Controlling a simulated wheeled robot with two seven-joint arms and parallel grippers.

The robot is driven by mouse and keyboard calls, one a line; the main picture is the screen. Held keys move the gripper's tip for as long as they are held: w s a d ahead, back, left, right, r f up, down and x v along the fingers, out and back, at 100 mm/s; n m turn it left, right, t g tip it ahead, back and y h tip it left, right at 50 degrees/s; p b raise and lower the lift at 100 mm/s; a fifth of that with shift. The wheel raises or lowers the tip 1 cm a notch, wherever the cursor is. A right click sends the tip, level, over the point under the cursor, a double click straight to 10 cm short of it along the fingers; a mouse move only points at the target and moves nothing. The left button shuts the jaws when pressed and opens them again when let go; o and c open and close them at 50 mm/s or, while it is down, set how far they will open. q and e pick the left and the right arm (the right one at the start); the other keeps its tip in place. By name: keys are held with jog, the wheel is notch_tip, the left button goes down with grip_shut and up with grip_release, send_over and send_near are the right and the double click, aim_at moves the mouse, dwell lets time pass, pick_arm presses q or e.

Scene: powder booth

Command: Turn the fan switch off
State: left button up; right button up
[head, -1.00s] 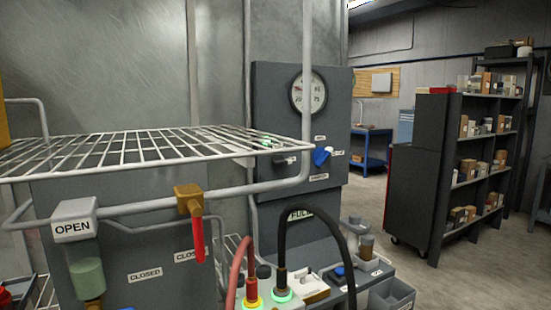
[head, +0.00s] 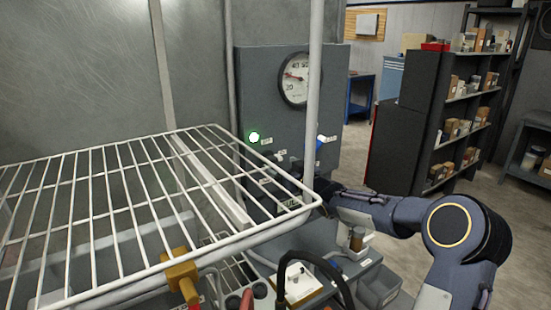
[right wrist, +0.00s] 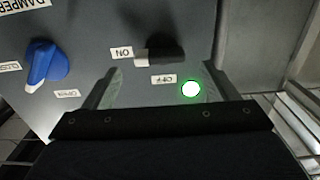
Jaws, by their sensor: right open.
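The fan switch shows in the right wrist view as a dark lever with a pale tip (right wrist: 162,49). Its pale end lies on the side of the ON label (right wrist: 122,53); the OFF label (right wrist: 163,79) is below it in the picture. My right gripper (right wrist: 163,86) is open, its two fingers apart in front of the panel, with the switch between and just beyond them, not gripped. In the head view the switch (head: 280,156) is small, and my right gripper is partly hidden behind the post and rack. My left gripper is not in view.
A green lamp (head: 254,137) glows on the grey panel (head: 262,85), below a dial gauge (head: 294,79). A blue damper knob (right wrist: 42,63) sits beside the switch. A white wire rack (head: 95,200) and its upright post (head: 315,90) stand close in front.

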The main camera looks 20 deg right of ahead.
aim_at(274, 161)
jog(key=shift+w+a+p, duration=0.15)
jog(key=shift+w+p, duration=0.05)
jog(key=shift+w, duration=0.7)
jog(key=shift+w+a+p, duration=0.1)
jog(key=shift+w+p, duration=0.05)
jog(key=shift+w, duration=0.75)
jog(key=c, duration=1)
